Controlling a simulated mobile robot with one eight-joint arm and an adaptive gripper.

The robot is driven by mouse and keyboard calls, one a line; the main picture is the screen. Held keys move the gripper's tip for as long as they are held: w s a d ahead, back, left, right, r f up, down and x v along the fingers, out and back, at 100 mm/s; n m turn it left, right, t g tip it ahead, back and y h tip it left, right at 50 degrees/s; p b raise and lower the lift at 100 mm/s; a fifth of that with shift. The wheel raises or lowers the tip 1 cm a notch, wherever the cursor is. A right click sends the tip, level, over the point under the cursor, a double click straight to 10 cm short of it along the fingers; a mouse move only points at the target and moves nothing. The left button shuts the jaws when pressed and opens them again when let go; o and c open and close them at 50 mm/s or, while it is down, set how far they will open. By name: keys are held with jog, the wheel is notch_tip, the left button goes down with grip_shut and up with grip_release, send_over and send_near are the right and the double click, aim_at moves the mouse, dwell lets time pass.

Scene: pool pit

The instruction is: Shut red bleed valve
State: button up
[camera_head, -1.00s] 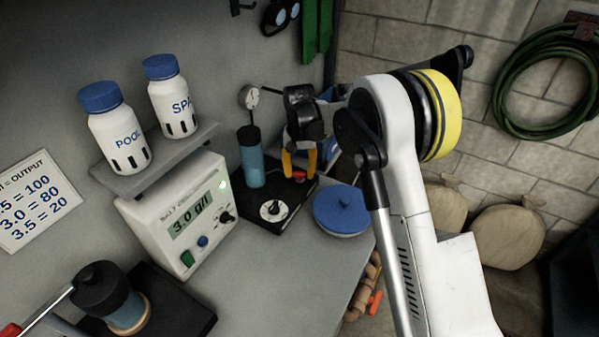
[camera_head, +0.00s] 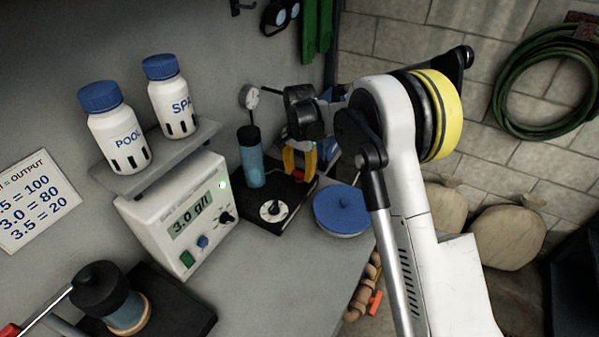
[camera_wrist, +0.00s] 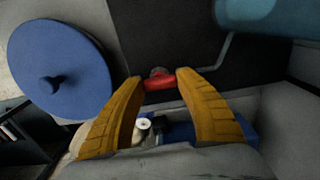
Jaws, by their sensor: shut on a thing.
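The red bleed valve (camera_wrist: 159,80) shows in the wrist view as a small red handle on a black base plate (camera_wrist: 160,35). My gripper (camera_wrist: 159,78) has its two yellow fingers on either side of the red handle and is shut on it. In the head view, my gripper (camera_head: 299,165) points down at the back right of the black base (camera_head: 268,215).
A round blue lid (camera_head: 341,211) lies to the right at the bench edge. A white meter (camera_head: 180,222) carrying two bottles stands further left.

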jog(key=o, duration=1.2)
notch_tip(320, 180, up, 12)
